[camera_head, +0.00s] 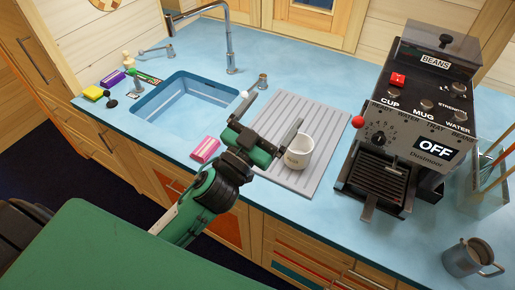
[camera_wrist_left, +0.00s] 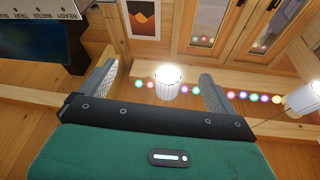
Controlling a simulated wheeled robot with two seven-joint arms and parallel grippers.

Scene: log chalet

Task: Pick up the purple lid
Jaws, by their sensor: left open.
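I cannot make out a purple lid for certain in either view. A small purple block (camera_head: 112,78) lies left of the sink, but I cannot tell if it is a lid. My left gripper (camera_head: 268,116) is open and empty, over the counter between the sink and the grey ribbed drying mat (camera_head: 318,118). In the left wrist view my left gripper (camera_wrist_left: 157,68) shows its two fingers spread apart, with nothing between them but the far room. My right gripper is not in view.
A white mug (camera_head: 299,153) stands on the mat beside the gripper. A pink striped block (camera_head: 205,149) lies left of the arm. The sink (camera_head: 186,103) has a tall faucet (camera_head: 229,45). A coffee machine (camera_head: 415,120) and a grey mug (camera_head: 468,259) stand right.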

